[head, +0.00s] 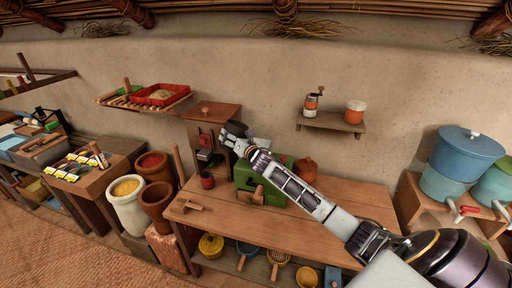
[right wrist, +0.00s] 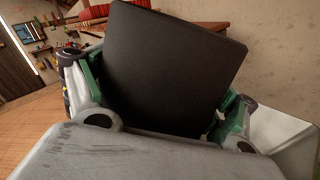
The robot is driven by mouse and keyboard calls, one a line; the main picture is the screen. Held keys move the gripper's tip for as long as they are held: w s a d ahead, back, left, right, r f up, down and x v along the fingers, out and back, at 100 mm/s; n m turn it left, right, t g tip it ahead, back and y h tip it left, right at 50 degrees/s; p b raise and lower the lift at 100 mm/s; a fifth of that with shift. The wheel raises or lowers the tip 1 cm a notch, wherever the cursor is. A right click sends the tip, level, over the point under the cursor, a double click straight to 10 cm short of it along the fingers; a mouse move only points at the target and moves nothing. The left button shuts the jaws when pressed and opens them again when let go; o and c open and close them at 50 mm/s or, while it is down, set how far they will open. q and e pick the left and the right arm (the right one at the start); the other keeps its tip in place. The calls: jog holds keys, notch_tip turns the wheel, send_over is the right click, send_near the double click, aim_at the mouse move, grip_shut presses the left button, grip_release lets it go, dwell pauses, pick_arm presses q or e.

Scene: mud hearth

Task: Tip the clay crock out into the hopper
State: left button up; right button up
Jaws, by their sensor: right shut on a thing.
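My right gripper (head: 238,140) is raised over the back of the wooden bench, near a wooden box-like stand with a knob. In the right wrist view its fingers (right wrist: 165,115) are shut on a dark, flat-faced thing (right wrist: 180,65). I cannot tell whether this is the clay crock. A lidded orange-brown clay pot (head: 306,170) stands on the bench. A green machine (head: 247,177) with a wooden part at its front stands under my right arm, which partly hides it. I cannot make out which thing is the hopper. My left gripper is not in view.
The wooden stand (head: 210,114) rises behind the bench (head: 325,212). A red cup (head: 208,180) and a wooden tool (head: 188,205) lie left. A shelf with a red tray (head: 160,94) hangs above. Large pots (head: 128,208) stand left; blue vessels (head: 468,150) stand right.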

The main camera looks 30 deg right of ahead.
jog(key=shift+d+r+m, duration=0.2)
jog(key=shift+d+m, duration=0.65)
jog(key=shift+m, duration=0.45)
jog(key=shift+d+f+m, duration=0.15)
jog(key=shift+f+m, duration=0.1)
jog(key=shift+m, duration=0.45)
jog(key=shift+f+m+b, duration=0.2)
jog(key=shift+m+b, duration=0.25)
jog(key=shift+m, duration=0.65)
jog(key=shift+d+f+m, duration=0.1)
jog(key=shift+m, duration=0.3)
jog(key=shift+f+m, duration=0.1)
jog(key=shift+m, duration=0.3)
jog(key=shift+w+r, duration=0.1)
jog(key=shift+r, duration=0.1)
jog(key=shift+m, duration=0.3)
